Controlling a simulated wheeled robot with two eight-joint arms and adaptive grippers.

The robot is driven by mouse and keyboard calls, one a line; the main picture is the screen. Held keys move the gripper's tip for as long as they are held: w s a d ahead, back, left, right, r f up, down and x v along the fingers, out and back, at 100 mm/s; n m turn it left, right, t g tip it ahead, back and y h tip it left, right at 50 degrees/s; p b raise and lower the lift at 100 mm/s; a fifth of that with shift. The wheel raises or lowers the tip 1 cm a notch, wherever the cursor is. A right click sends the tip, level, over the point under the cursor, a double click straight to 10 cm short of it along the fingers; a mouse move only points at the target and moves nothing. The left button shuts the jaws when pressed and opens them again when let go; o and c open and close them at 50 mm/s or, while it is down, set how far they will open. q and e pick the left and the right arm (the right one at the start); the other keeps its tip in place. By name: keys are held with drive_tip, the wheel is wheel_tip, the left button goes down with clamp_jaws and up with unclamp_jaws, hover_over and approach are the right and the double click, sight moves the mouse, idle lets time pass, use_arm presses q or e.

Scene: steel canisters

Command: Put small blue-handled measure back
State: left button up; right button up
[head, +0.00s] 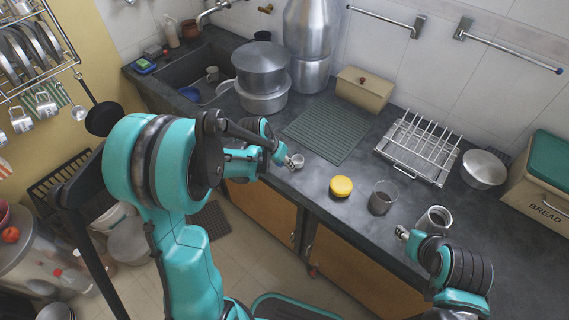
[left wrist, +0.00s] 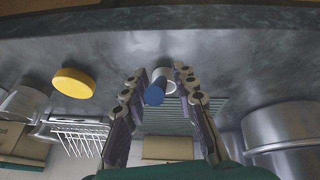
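A small steel measure (head: 298,160) stands on the dark counter near its front edge. In the left wrist view the measure (left wrist: 170,76) has its blue handle (left wrist: 155,93) pointing back between my fingers. My left gripper (head: 283,157) is at the measure. In the left wrist view its two fingers (left wrist: 160,76) are apart on either side of the handle, with a gap visible. My right gripper (head: 403,232) is above the front of the counter, left of an open steel canister (head: 437,218). Its fingers are too small to read.
Steel pots (head: 261,75) stand at back left. A wall rack (head: 35,60) holds cups.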

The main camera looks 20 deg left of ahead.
use_arm(q)
drive_tip(key=shift+s+r+p, duration=0.1)
drive_tip(key=shift+r+p, duration=0.25)
drive_tip(key=shift+r, duration=0.2)
drive_tip(key=p+v, duration=0.4)
drive_tip(key=v, duration=0.7)
drive_tip(key=s+d+r+n+t+y, duration=0.1)
drive_tip(key=s+d+r, duration=0.1)
drive_tip(key=s, duration=0.5)
drive_tip(key=s+d+r+n+t+y, duration=0.1)
drive_tip(key=s+d+r+t, duration=0.1)
drive_tip(key=s+r, duration=0.2)
drive_tip(key=s, duration=0.3)
drive_tip(key=shift+s+d+r, duration=0.3)
drive_tip(key=shift+s+r, duration=0.05)
drive_tip(key=shift+s, duration=0.05)
drive_tip(key=shift+f+b, duration=0.7)
